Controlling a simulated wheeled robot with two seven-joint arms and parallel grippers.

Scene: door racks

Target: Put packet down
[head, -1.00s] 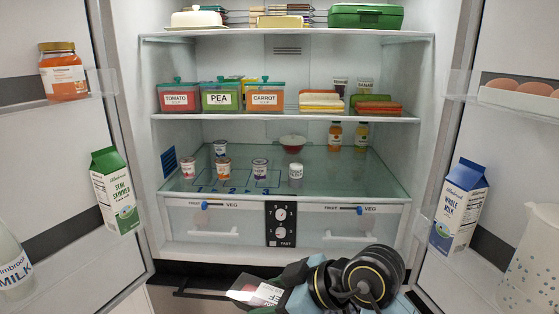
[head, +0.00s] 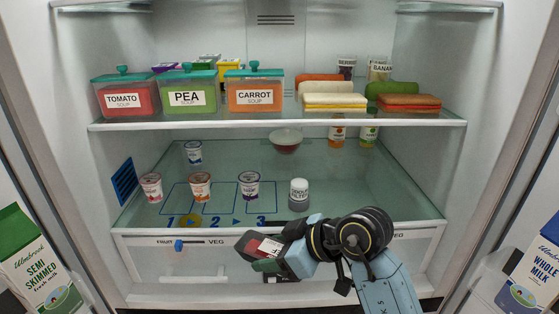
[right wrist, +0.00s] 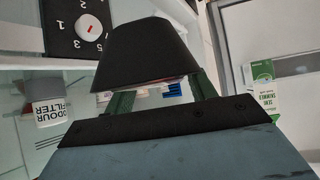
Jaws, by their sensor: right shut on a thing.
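The packet (head: 257,243) is dark with a white and red label. My right gripper (head: 268,256) is shut on it and holds it in front of the fridge's drawer front, just below the lower glass shelf's front edge. In the right wrist view the packet (right wrist: 142,52) shows as a dark block between the two green fingers (right wrist: 160,94); its label is mostly hidden there. The lower glass shelf (head: 335,185) has blue outlined boxes numbered 1, 2 and 3 at its front left. My left gripper is not in view.
Several small pots (head: 200,187) stand on the shelf's left half. An odour filter (head: 299,195) stands right of the boxes. A bowl (head: 286,141) and two bottles stand behind. The shelf's right front is clear. Soup tubs (head: 190,92) and sandwiches (head: 333,102) fill the shelf above.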

